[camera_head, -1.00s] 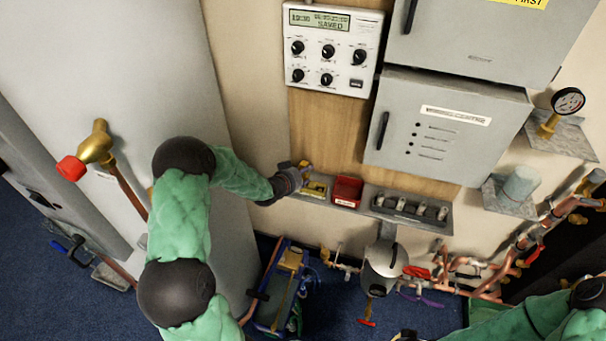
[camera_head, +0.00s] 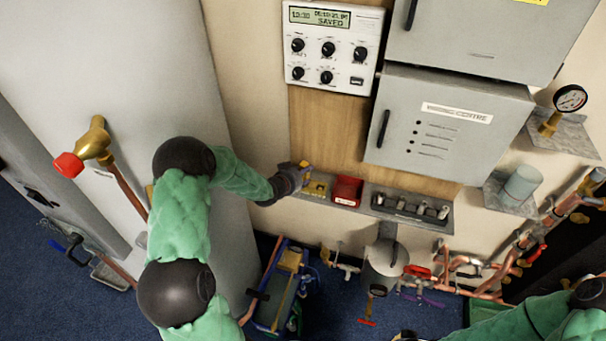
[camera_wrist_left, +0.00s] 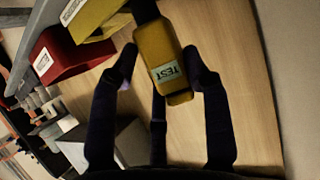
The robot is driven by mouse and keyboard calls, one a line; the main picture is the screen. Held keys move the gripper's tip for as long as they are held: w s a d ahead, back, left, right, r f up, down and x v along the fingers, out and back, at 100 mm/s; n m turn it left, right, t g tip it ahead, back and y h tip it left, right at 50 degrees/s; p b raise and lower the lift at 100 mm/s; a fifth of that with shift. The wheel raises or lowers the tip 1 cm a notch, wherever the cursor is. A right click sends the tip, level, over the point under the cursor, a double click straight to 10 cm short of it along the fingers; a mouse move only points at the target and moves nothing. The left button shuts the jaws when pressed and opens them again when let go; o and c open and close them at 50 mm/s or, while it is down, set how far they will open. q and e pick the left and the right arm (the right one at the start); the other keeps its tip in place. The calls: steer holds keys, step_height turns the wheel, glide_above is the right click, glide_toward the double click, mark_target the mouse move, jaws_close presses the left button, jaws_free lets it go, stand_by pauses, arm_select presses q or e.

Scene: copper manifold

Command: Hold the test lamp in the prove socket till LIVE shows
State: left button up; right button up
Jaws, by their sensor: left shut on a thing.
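The yellow test lamp (camera_wrist_left: 172,72), with a white TEST label and a dark upper end, is between the fingers of my left gripper (camera_wrist_left: 163,75) in the left wrist view. In the head view my left gripper (camera_head: 298,174) is shut on the lamp (camera_head: 305,165) at the left end of the shelf. A yellow block (camera_head: 315,188), which seems to be the prove unit, sits just right of and below it. The block also shows in the left wrist view (camera_wrist_left: 100,14). I cannot tell whether the lamp's tip is in the socket. No LIVE sign is readable. My right gripper is not visible.
A red box (camera_head: 347,190) stands right of the yellow block, then a dark rack (camera_head: 412,208) with several grey pieces. A control panel reading SAVED (camera_head: 333,45) and a grey wiring centre cabinet (camera_head: 445,125) are above. Copper pipes (camera_head: 500,270) run at the right.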

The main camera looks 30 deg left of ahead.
mark_target(304, 167)
arm_select(q)
steer(key=shift+f+b, duration=0.55)
steer(key=shift+f, duration=0.1)
steer(key=shift+r, duration=0.1)
stand_by(1.7)
steer(key=shift+r+p, duration=1.45)
steer(key=shift+r, duration=0.8)
